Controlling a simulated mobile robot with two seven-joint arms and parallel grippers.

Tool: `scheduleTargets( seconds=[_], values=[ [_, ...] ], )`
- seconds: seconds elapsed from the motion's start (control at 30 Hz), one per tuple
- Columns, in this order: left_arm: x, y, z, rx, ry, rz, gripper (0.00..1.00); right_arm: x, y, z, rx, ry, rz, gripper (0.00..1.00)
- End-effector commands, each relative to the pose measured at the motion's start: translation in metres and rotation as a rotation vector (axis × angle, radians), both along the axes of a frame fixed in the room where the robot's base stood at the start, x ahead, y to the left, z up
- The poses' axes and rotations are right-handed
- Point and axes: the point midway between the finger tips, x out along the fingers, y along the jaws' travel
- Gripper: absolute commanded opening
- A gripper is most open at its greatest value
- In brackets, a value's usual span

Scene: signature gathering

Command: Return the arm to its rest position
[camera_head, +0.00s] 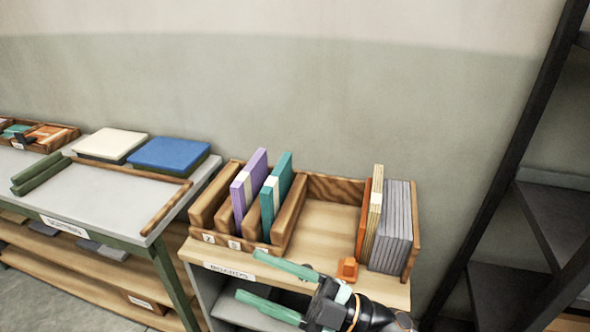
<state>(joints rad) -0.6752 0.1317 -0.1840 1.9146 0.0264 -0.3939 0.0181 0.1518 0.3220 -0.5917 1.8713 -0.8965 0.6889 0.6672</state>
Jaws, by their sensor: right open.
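My right gripper (247,275) is at the bottom centre of the head view, in front of the low wooden shelf unit. Its two green fingers are spread apart and point left, with nothing between them. The upper finger is in front of the shelf's front edge, below the slotted wooden rack (256,246). My right arm (370,315) comes in from the bottom edge, and most of it is out of the picture. My left gripper and arm are not in view.
The rack holds a purple book (240,203) and a teal book (267,210). Grey boards (392,228) stand at right, near an orange block (347,269). The left table (100,195) bears a blue book (168,154), a cream book (111,143) and dark green bars (36,173). Dark metal shelving (520,180) stands at right.

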Motion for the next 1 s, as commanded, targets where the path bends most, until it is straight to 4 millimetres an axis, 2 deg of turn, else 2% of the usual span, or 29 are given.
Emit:
scheduleTargets(
  seconds=[0.07,0.13,0.17,0.2,0.27,0.33,0.4,0.5,0.6,0.7,0.8,1.0],
  values=[
    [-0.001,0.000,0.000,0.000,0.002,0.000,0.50,0.026,-0.026,-0.017,0.098,0.166,-0.191,0.62],
    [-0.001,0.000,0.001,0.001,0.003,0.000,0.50,0.046,-0.055,-0.045,0.145,0.318,-0.365,0.62],
    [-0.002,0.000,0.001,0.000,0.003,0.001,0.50,0.052,-0.068,-0.061,0.157,0.389,-0.438,0.62],
    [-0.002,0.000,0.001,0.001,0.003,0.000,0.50,0.057,-0.086,-0.085,0.162,0.486,-0.534,0.62],
    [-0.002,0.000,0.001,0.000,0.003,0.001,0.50,0.057,-0.112,-0.124,0.155,0.629,-0.662,0.62],
    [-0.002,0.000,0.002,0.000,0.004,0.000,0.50,0.048,-0.138,-0.169,0.125,0.788,-0.787,0.62],
    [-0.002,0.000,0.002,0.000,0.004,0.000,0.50,0.029,-0.161,-0.214,0.083,0.943,-0.889,0.62],
    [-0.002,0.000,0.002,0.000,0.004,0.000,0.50,-0.006,-0.185,-0.268,0.012,1.143,-0.990,0.62],
    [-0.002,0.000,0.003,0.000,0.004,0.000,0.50,-0.043,-0.201,-0.306,-0.055,1.298,-1.050,0.62],
    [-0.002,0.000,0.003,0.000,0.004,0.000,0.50,-0.070,-0.209,-0.328,-0.102,1.403,-1.079,0.62],
    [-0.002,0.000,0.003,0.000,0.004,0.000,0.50,-0.085,-0.212,-0.339,-0.129,1.456,-1.089,0.62],
    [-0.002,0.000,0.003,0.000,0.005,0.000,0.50,-0.089,-0.213,-0.342,-0.137,1.470,-1.092,0.62]
  ],
)
